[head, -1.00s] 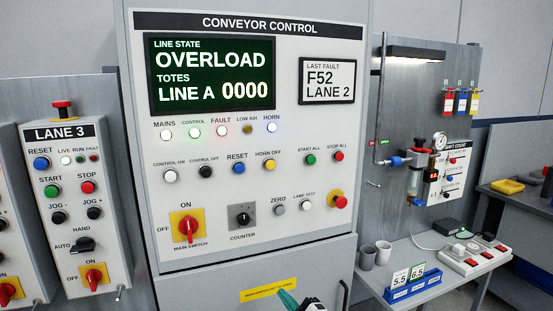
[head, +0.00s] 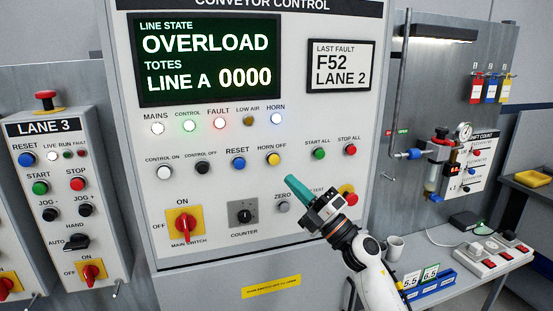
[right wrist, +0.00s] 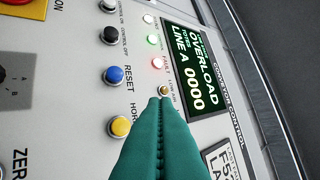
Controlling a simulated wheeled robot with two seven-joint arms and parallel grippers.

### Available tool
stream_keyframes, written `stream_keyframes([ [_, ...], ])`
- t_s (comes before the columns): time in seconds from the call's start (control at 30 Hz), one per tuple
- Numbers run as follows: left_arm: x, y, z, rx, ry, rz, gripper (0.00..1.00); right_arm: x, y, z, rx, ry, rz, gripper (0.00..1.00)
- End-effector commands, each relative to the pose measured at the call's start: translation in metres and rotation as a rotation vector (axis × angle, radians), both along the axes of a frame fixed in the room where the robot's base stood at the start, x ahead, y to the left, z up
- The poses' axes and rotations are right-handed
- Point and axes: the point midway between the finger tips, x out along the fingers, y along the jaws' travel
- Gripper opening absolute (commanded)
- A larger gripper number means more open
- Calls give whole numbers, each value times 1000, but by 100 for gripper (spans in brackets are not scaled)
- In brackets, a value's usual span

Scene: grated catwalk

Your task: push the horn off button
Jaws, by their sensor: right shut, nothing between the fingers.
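The horn off button (head: 273,159) is a yellow round button under the label HORN OFF, in the lower button row of the conveyor control panel (head: 330,215). In the right wrist view the yellow button (right wrist: 119,126) sits just left of the fingers. My right gripper (head: 291,181) has teal fingers, shut and empty, a little below and right of the button in the head view. A gap to the panel cannot be judged exactly. My left gripper is not in view.
A blue RESET button (head: 238,163) is left of the yellow one, and a green START ALL button (head: 319,153) is right. The HORN lamp (head: 276,118) above is lit white. A red stop button (head: 348,194) is partly behind my right gripper.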

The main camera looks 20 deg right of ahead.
Motion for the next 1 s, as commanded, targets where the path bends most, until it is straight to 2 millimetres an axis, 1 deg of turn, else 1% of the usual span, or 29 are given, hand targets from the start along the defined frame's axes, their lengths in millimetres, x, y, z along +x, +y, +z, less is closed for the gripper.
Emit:
stream_keyframes([
  [0.2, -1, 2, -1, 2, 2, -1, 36, 1, 0, -1, 2, 1, 0, 0],
  [0.33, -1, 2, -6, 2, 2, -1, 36, 9, 0, -2, 3, 0, 0, 0],
  [0.47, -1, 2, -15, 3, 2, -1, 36, 24, 0, -3, 5, 0, -1, 0],
  [0.6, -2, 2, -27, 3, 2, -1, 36, 45, 1, -4, 4, 0, -1, 0],
  [0.8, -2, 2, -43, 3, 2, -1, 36, 71, 2, -4, 3, 1, 1, 0],
  [1.0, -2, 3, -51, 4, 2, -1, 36, 85, 3, -2, 2, 1, 0, 0],
])
